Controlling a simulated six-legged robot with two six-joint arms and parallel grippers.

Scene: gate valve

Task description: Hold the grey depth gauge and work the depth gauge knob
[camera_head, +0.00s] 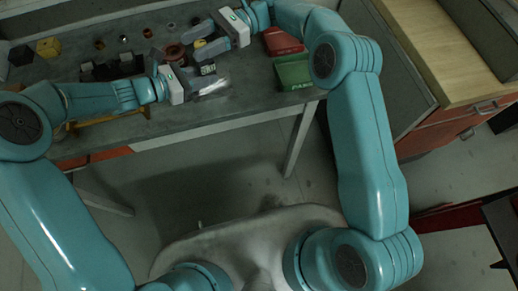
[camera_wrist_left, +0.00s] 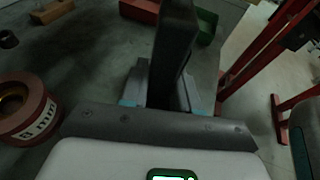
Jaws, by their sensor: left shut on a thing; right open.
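My left gripper (camera_head: 203,80) is over the front of the workbench, pointing right. It is shut on the grey depth gauge (camera_head: 215,86), which shows as a small pale, blurred piece at its fingertips. In the left wrist view, the gauge is a tall dark grey bar (camera_wrist_left: 175,45) standing between the fingers of my left gripper (camera_wrist_left: 163,88). My right gripper (camera_head: 203,50) comes in from the upper right and is open, just above the left one in the picture. I cannot make out the depth gauge knob.
A rust-brown ring (camera_wrist_left: 22,105) lies left of my left gripper in the wrist view. A red tray (camera_head: 283,41) and a green tray (camera_head: 293,71) are on the right of the bench (camera_head: 225,107). Several small parts, including a yellow block (camera_head: 48,47), crowd its left and back.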

